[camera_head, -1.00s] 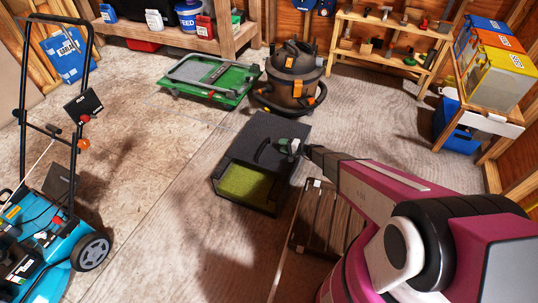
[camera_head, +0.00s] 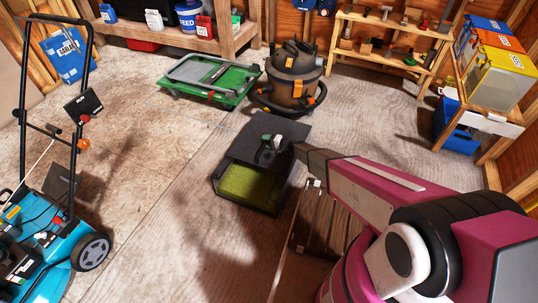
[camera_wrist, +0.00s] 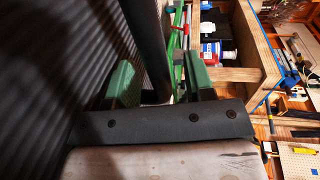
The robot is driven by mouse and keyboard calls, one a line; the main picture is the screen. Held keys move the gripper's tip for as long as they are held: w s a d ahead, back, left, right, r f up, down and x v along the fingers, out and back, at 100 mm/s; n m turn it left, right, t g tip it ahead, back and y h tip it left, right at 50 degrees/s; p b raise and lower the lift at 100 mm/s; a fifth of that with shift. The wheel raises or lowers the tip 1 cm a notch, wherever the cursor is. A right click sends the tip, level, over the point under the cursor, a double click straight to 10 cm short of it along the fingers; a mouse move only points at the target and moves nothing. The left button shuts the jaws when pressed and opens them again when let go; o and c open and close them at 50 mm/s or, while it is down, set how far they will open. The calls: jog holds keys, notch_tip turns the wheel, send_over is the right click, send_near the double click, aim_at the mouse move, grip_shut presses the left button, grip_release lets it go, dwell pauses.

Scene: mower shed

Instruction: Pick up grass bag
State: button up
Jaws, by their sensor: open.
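The grass bag (camera_head: 287,128) is a dark box on the floor in the middle of the head view, with green grass showing at its near end. Its dark top also fills the left of the wrist view (camera_wrist: 60,50) as a ribbed surface. My gripper (camera_head: 268,144) is at the handle on top of the bag. In the wrist view my gripper (camera_wrist: 158,82) has its two green fingers apart, with the dark handle bar (camera_wrist: 146,40) between them. I cannot tell whether either finger touches the bar. The handle is mostly hidden by my gripper in the head view.
A wooden slatted crate (camera_head: 312,230) stands close to the bag's right, under my arm. A blue mower (camera_head: 50,235) is at left. Floor left of the bag is clear.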

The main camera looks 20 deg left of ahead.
jog(key=shift+c, duration=0.3)
grip_shut()
jog(key=shift+r, duration=0.15)
dwell(1.0)
